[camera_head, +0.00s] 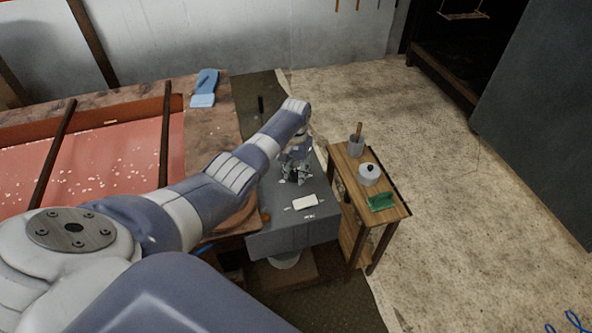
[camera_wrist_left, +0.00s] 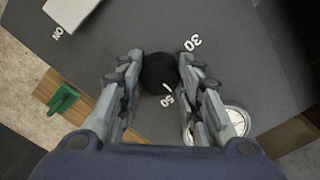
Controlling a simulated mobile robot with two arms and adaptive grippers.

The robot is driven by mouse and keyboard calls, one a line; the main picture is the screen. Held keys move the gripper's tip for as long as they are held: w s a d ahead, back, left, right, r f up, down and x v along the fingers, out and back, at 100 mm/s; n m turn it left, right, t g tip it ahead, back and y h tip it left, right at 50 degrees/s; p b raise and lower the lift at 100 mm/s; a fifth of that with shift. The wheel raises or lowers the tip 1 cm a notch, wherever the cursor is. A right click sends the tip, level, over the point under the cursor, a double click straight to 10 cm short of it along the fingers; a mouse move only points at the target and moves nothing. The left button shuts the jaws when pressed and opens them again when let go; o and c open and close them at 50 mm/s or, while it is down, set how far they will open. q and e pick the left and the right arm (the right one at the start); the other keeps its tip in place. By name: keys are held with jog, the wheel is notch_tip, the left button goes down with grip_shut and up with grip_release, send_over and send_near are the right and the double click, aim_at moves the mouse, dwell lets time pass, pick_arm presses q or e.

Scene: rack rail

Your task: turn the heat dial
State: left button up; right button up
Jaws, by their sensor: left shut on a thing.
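The heat dial (camera_wrist_left: 160,74) is a round black knob on a grey panel, seen in the left wrist view between my left gripper's two fingers (camera_wrist_left: 161,60). The fingers are shut on its sides. A small white mark shows on the knob's lower edge, close to the printed "50"; a "30" is printed to its upper right. In the head view my left gripper (camera_head: 296,177) points down onto the grey unit's top (camera_head: 280,216) and mostly hides the dial. My right gripper is not in view.
A white switch plate (camera_head: 305,201) lies on the panel, with "ON" printed near it. A wooden side table (camera_head: 389,217) at the right bears a grey cup (camera_head: 356,147), a white lidded pot (camera_head: 369,175) and a green object (camera_head: 381,202). A blue mitt (camera_head: 204,90) lies at the back left.

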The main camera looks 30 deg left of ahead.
aim_at(296, 173)
pick_arm(q)
jog(key=m, duration=0.4)
jog(key=shift+m, duration=0.8)
jog(key=o, duration=1.1)
notch_tip(296, 173, up, 12)
jog(key=shift+r, duration=0.1)
